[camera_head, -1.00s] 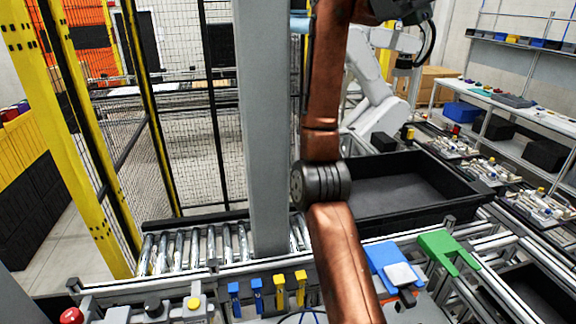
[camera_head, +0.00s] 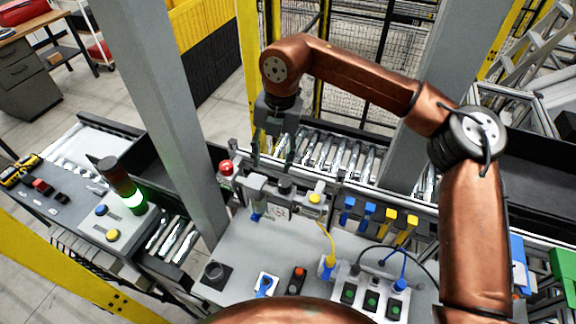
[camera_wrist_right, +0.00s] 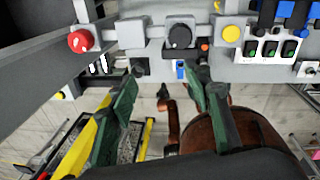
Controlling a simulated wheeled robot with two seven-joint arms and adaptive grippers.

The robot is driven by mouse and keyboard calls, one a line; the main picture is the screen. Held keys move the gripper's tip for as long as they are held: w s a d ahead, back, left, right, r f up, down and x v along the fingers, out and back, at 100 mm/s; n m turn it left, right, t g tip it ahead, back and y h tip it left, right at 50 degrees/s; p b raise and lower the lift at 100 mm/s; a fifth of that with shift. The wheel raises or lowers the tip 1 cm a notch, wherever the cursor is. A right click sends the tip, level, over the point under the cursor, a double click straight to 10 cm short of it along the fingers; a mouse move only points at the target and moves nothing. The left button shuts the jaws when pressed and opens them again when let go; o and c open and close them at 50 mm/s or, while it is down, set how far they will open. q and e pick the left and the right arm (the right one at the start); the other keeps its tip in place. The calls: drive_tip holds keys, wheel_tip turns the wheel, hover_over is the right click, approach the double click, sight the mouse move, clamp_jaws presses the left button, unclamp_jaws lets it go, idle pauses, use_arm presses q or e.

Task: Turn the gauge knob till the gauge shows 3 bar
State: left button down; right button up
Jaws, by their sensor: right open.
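A round black knob (camera_head: 285,186), which looks like the gauge knob, sits on a grey fixture between a red button (camera_head: 226,168) and a yellow button (camera_head: 314,198). In the right wrist view the knob (camera_wrist_right: 180,36) is near the top, beyond the fingertips. A small pale face (camera_head: 276,212) below the knob may be the gauge; its reading is too small to tell. My right gripper (camera_head: 273,158) points down above and just behind the fixture, apart from the knob. Its green-black fingers (camera_wrist_right: 168,76) are spread and empty. My left gripper is out of view.
Blue and yellow clips (camera_head: 378,218) and a switch box (camera_head: 368,296) stand right of the fixture. A grey post (camera_head: 165,110) rises at left, near a lit signal tower (camera_head: 122,185). A roller conveyor (camera_head: 335,155) runs behind. Bare grey panel (camera_head: 235,250) lies in front.

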drive_tip(key=m+h, duration=0.1)
drive_tip(key=h, duration=0.1)
hover_over(284, 183)
wheel_tip(284, 183, down, 4)
drive_tip(key=shift+d+f, duration=0.15)
drive_tip(key=shift+f, duration=0.05)
drive_tip(key=shift+f+p, duration=1.05)
drive_tip(key=shift+f, duration=2.4)
drive_tip(key=c, duration=1.1)
